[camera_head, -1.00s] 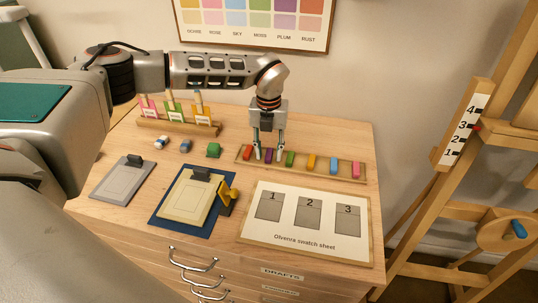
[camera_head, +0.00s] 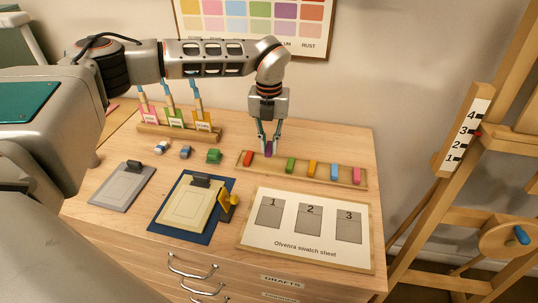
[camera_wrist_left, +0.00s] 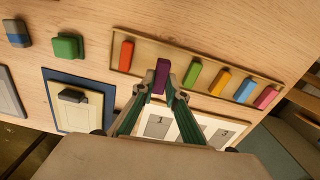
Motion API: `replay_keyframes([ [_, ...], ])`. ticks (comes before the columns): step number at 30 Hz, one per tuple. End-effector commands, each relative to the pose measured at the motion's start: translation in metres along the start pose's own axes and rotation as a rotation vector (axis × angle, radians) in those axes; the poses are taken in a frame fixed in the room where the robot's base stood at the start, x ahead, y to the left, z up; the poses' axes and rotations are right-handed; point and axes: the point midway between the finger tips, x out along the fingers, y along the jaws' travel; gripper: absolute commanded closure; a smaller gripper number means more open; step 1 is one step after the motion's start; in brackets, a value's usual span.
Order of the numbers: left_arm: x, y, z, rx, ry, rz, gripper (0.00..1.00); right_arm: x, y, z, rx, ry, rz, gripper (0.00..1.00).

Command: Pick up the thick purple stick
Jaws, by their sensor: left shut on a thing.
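The thick purple stick (camera_head: 268,149) is upright between the fingertips of my left gripper (camera_head: 268,147), a little above the wooden tray (camera_head: 258,167) in the head view. In the left wrist view the purple stick (camera_wrist_left: 161,76) stands out between the two fingers of the left gripper (camera_wrist_left: 160,92), which are shut on it. The tray shows bare wood between the red stick (camera_head: 248,158) and the green stick (camera_head: 290,164). My right gripper is not in view.
The tray also holds orange (camera_head: 312,168), blue (camera_head: 334,172) and pink sticks (camera_head: 357,175). The swatch sheet (camera_head: 305,252) lies in front. Clipboards (camera_head: 122,187) and small blocks (camera_head: 214,156) are to the left. A labelled rack (camera_head: 180,134) stands behind, and an easel (camera_head: 450,190) at right.

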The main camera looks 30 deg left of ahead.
Motion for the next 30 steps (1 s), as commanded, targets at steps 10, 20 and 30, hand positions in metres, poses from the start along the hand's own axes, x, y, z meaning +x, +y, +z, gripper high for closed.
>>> replay_keyframes([
  [10, -0.096, 0.000, 0.001, -0.001, -0.005, -0.002, 1.00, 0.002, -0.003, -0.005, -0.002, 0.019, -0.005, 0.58],
  [20, -0.143, 0.000, 0.000, 0.000, -0.001, -0.001, 1.00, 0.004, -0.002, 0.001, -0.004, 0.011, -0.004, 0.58],
  [30, -0.149, 0.000, 0.000, 0.000, 0.000, -0.001, 1.00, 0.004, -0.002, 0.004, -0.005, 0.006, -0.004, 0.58],
])
